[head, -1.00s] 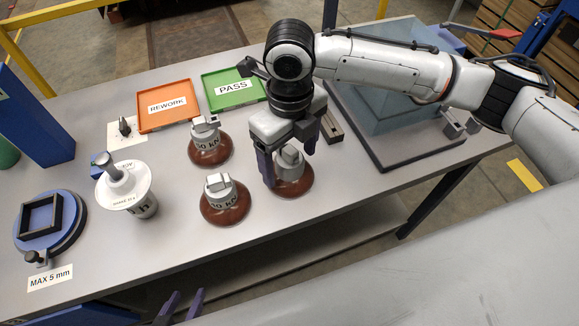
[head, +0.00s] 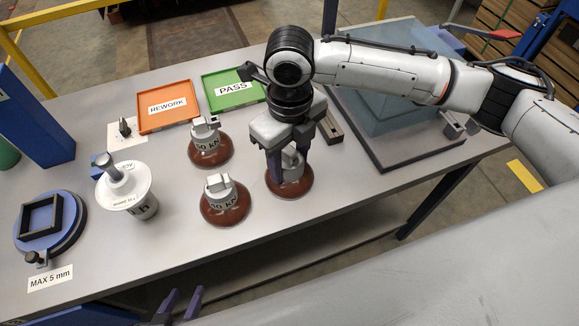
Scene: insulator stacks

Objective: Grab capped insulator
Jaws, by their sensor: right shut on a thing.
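Three capped insulators with brown bases and grey metal caps stand on the grey table. One insulator (head: 289,183) is under my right gripper (head: 287,172), whose purple fingers come down on both sides of its cap and are shut on it. Its base rests on the table, and the gripper hides part of the cap. A second insulator (head: 225,203) stands to its left and nearer the front. A third insulator (head: 208,146) stands further back. My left gripper (head: 180,303) shows only as two purple fingertips, apart, at the bottom edge below the table.
An orange REWORK tray (head: 168,124) and a green PASS tray (head: 223,104) lie at the back. A white round device (head: 126,190) and a blue round fixture (head: 51,247) stand at left. A translucent box (head: 387,116) on a dark base stands at right.

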